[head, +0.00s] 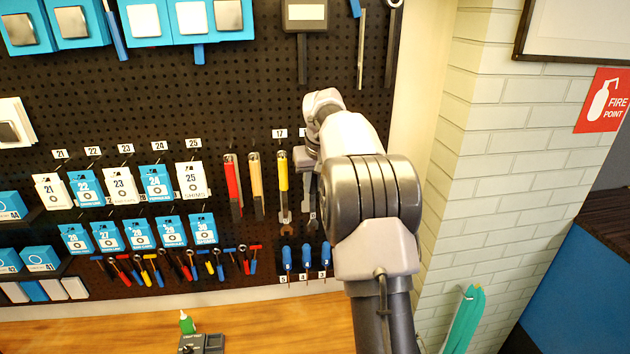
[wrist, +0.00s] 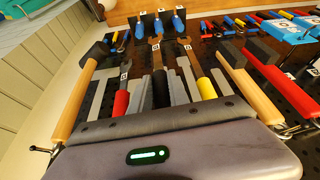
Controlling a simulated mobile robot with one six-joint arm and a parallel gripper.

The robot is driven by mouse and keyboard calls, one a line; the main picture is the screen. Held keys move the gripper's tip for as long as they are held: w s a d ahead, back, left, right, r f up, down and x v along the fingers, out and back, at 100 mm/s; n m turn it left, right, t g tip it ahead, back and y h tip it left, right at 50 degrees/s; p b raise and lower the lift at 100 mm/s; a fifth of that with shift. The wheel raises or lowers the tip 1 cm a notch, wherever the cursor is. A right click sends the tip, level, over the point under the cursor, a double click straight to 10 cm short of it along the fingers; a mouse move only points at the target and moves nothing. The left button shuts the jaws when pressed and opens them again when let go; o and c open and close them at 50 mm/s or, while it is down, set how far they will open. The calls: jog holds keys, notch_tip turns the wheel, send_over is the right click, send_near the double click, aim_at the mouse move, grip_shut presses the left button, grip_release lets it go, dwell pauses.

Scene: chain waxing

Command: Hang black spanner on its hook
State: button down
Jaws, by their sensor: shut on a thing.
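The black spanner (wrist: 160,92) is in my gripper (wrist: 160,82); its black handle shows between the grey fingers in the wrist view, and its metal end points away toward the pegboard's lower edge. My gripper is shut on it. In the head view my gripper is close to the pegboard, right of the yellow-handled spanner (head: 283,174), beneath the row of number tags. A metal spanner end (head: 312,218) shows below it. My wrist hides the hook there, so I cannot tell whether the spanner touches it. In the wrist view a red handle (wrist: 120,103) and a yellow handle (wrist: 206,88) flank the fingers.
The black pegboard (head: 180,110) carries red- and wood-coloured handles (head: 257,185) to the left, blue-handled tools (head: 305,257) below, and numbered packets (head: 190,182) farther left. A brick wall (head: 510,160) is to the right. The wooden bench (head: 280,325) below has free room.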

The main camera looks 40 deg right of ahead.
jog(key=shift+w+d+r+p, duration=0.1)
jog(key=shift+w+d+p, duration=0.1)
jog(key=shift+w+p, duration=0.3)
jog(key=shift+w+d+r+p, duration=0.15)
jog(key=shift+w+p, duration=0.2)
jog(key=shift+p, duration=0.2)
jog(key=shift+w+d+f+p, duration=0.25)
jog(key=shift+w+p, duration=0.15)
jog(key=shift+p, duration=0.7)
jog(key=shift+f, duration=0.1)
jog(key=shift+f, duration=0.2)
jog(key=c, duration=1.2)
grip_release()
jog(key=shift+o, duration=0.2)
jog(key=shift+f, duration=0.1)
jog(key=p+v, duration=0.3)
jog(key=v, duration=0.6)
jog(key=shift+w, duration=0.2)
